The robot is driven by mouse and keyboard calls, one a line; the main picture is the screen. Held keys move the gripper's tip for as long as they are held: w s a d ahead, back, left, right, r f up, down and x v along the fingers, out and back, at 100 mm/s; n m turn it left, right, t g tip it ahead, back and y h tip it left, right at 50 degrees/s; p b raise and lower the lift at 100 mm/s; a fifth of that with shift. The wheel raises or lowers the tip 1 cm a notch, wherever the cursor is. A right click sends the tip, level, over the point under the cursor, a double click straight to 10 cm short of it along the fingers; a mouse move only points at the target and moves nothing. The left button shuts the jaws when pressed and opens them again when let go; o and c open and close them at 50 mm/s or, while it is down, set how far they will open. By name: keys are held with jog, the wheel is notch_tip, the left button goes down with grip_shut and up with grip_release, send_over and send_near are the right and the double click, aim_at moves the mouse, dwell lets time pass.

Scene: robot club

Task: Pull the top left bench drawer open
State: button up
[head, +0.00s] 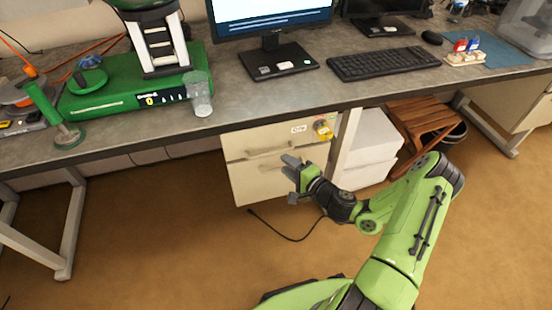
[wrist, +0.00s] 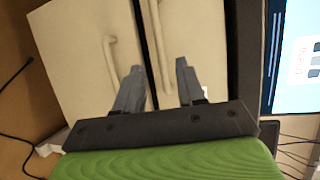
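The cream drawer unit sits under the bench, with a top drawer (head: 240,146) and a lower drawer (head: 252,188), both looking closed. The top drawer has a pale bar handle (head: 268,152). My gripper (head: 294,178) is in front of the unit, toward its right side. In the wrist view, which is turned sideways, my gripper (wrist: 158,68) is open and empty, its two dark fingers apart. The top drawer's handle (wrist: 158,50) shows between and beyond the fingertips; the lower drawer's handle (wrist: 110,58) lies to the left. No contact shows.
The bench top (head: 225,75) overhangs the drawers. A yellow object (head: 323,130) is at the unit's upper right corner. A black cable (head: 280,233) lies on the floor. Floor left of the unit is clear.

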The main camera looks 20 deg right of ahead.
jog(key=x, duration=0.6)
jog(key=shift+w, duration=0.15)
grip_shut()
